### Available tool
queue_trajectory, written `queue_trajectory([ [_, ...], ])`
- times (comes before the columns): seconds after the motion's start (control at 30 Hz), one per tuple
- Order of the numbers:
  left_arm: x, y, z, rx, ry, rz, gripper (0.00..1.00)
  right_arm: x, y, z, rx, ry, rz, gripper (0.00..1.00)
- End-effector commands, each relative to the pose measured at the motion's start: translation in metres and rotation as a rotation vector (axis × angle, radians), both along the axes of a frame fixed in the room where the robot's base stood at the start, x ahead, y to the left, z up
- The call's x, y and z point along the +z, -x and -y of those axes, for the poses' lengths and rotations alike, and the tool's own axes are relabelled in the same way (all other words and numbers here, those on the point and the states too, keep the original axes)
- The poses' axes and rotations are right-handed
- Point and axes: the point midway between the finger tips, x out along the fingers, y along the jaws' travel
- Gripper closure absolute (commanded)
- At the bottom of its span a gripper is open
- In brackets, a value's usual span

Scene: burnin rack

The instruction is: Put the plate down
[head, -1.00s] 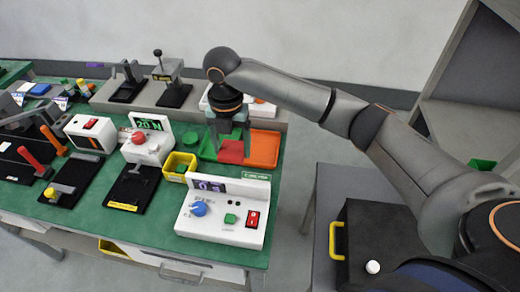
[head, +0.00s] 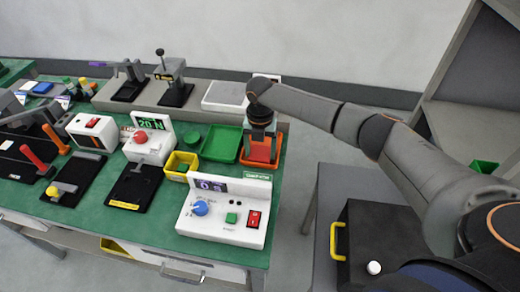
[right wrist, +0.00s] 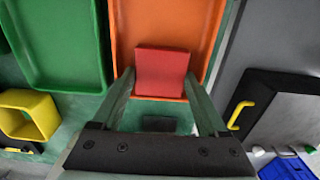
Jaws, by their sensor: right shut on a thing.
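The plate, a red square piece (right wrist: 163,72), is between the fingers of my right gripper (right wrist: 164,90) in the right wrist view. In the head view my right gripper (head: 261,143) points down over the orange tray (head: 277,146), at the right end of the green bench. The plate (head: 259,152) shows there in part behind the fingers, over the tray. The orange tray also shows in the right wrist view (right wrist: 205,22), below the plate. I cannot tell whether the plate touches the tray floor. My left gripper is not in view.
A green tray (head: 221,143) lies just left of the orange one. A yellow bin (head: 182,164) and a white box with a blue knob (head: 225,219) stand nearer the front. A white flat-topped box (head: 225,96) stands behind. A dark cabinet (head: 385,225) is at the right.

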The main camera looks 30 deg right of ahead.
Motion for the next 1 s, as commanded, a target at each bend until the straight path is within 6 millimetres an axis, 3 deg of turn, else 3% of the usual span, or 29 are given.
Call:
queue_trajectory([
  [0.3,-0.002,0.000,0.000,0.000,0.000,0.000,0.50,-0.003,0.000,-0.001,0.000,-0.001,0.000,0.78],
  [0.33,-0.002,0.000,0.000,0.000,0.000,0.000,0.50,-0.004,0.000,-0.001,0.000,-0.001,0.000,0.23],
  [0.43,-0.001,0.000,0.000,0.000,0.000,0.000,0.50,-0.003,0.000,-0.001,0.000,-0.001,0.001,0.11],
  [0.77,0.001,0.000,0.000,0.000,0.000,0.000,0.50,0.003,-0.001,0.000,0.000,-0.001,0.002,0.11],
  [1.0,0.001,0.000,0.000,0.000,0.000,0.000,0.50,0.043,-0.001,0.000,-0.001,-0.002,0.005,0.11],
])
